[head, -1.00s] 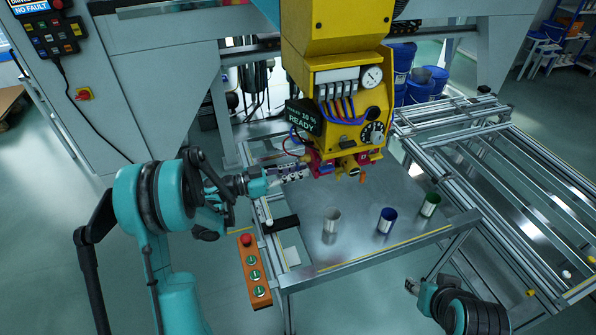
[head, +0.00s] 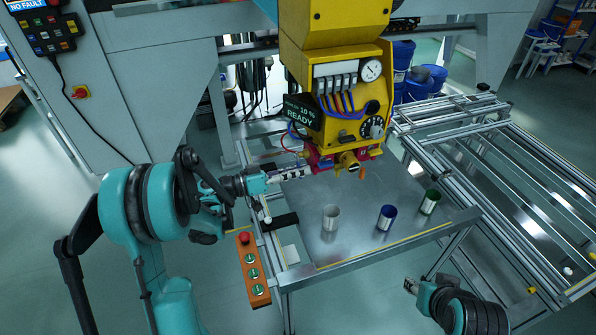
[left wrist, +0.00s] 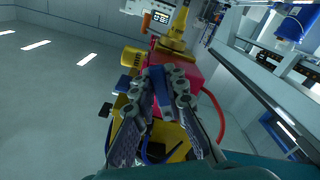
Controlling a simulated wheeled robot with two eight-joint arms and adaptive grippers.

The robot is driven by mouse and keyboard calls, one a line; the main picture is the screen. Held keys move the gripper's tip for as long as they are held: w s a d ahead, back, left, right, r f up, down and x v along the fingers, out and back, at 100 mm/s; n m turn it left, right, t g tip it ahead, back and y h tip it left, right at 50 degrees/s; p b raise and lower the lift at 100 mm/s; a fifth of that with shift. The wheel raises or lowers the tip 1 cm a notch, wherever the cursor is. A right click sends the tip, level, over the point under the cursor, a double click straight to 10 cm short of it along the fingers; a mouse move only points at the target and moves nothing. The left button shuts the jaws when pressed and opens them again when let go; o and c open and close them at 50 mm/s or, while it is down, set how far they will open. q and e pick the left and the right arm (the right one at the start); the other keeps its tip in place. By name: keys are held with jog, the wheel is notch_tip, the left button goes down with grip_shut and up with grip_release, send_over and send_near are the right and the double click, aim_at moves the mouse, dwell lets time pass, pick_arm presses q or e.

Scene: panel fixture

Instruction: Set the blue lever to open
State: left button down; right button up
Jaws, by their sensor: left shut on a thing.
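The yellow machine head (head: 335,40) hangs over the metal table, with magenta-red blocks (head: 322,160) at its lower end. My left gripper (head: 303,172) reaches in from the left to the side of these blocks. In the left wrist view my left gripper (left wrist: 160,80) has its two fingers closed around the blue lever (left wrist: 156,77), in front of the magenta block (left wrist: 187,78). In the head view the blue lever is hidden by the fingers and blocks. My right gripper (head: 409,286) is low at the right, away from the machine, and too small to judge.
An orange button box (head: 252,270) is at the table's left edge. Hoses and a small dark display reading READY (head: 302,112) are close to the gripper.

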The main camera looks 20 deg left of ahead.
pick_arm(q)
jog(key=n, duration=0.3)
jog(key=shift+s+d+r, duration=0.3)
jog(key=shift+s+r, duration=0.05)
jog(key=n, duration=0.2)
jog(key=r+n, duration=0.1)
jog(key=shift+s+d+n, duration=0.2)
jog(key=shift+s+n, duration=0.1)
jog(key=shift+s, duration=0.05)
jog(key=shift+s+d+r+n, duration=0.1)
jog(key=shift+r+n, duration=0.25)
jog(key=shift+n, duration=0.55)
jog(key=shift+s+r+n, duration=0.1)
jog(key=shift+r+n, duration=0.25)
jog(key=shift+n, duration=0.55)
jog(key=shift+d+r+n, duration=0.1)
jog(key=shift+r+n, duration=0.25)
jog(key=shift+n, duration=0.55)
jog(key=shift+a, duration=0.1)
jog(key=c, duration=1.5)
grip_release()
jog(key=shift+c, duration=0.2)
